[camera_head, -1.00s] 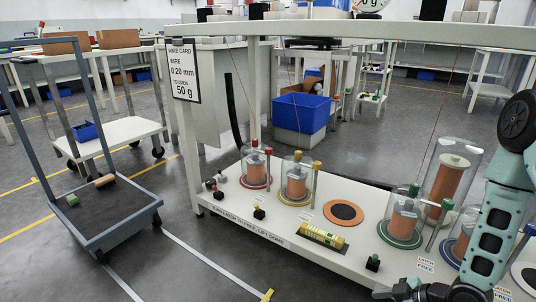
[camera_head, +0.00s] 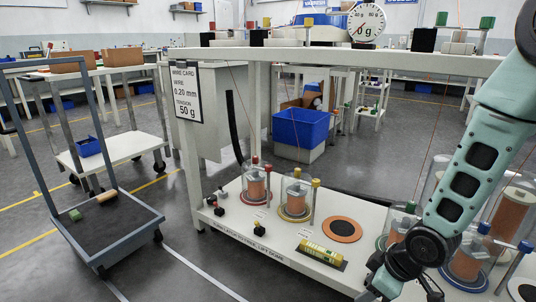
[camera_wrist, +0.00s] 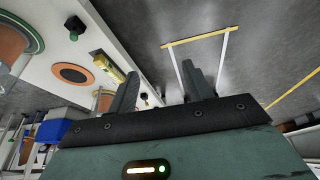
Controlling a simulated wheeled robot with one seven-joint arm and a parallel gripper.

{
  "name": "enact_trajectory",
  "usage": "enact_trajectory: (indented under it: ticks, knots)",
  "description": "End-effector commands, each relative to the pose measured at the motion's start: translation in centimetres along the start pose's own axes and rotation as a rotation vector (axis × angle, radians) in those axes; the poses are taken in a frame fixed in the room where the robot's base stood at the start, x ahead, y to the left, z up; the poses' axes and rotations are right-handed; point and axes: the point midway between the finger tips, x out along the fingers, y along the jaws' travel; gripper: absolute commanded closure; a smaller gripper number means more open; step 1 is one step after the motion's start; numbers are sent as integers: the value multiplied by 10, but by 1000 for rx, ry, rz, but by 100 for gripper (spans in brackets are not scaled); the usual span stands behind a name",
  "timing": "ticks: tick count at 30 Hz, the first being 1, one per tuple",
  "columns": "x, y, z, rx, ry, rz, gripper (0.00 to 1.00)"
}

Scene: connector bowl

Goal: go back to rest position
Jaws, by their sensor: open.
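My gripper (camera_wrist: 158,76) is open in the wrist view, its two dark fingers apart with nothing between them. In the head view, my gripper (camera_head: 403,289) is at the bottom edge, partly cut off, low by the front of the white bench (camera_head: 275,240). My teal arm reaches down to it from the right and covers part of the bench's right side.
A yellow cylinder (camera_head: 321,254) lies near an orange disc (camera_head: 342,229) on the bench. Glass-domed copper spools (camera_head: 295,194) stand behind, some hidden by my arm. An upper shelf (camera_head: 330,58) spans above. A cart (camera_head: 105,222) stands left; floor between is clear.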

Motion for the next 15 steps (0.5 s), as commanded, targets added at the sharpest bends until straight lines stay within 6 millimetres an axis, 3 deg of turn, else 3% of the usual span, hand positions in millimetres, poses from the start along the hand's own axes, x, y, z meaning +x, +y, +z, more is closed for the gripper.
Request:
enact_trajectory:
  ticks: [1,6,9,15]
  knots:
    - [-28,-11,-18,4,-28,14,49]
    - [-97,-61,-42,81,-144,27,49]
    - [-134,-94,-47,127,-200,22,49]
    - [-190,-149,-44,191,-279,-4,49]
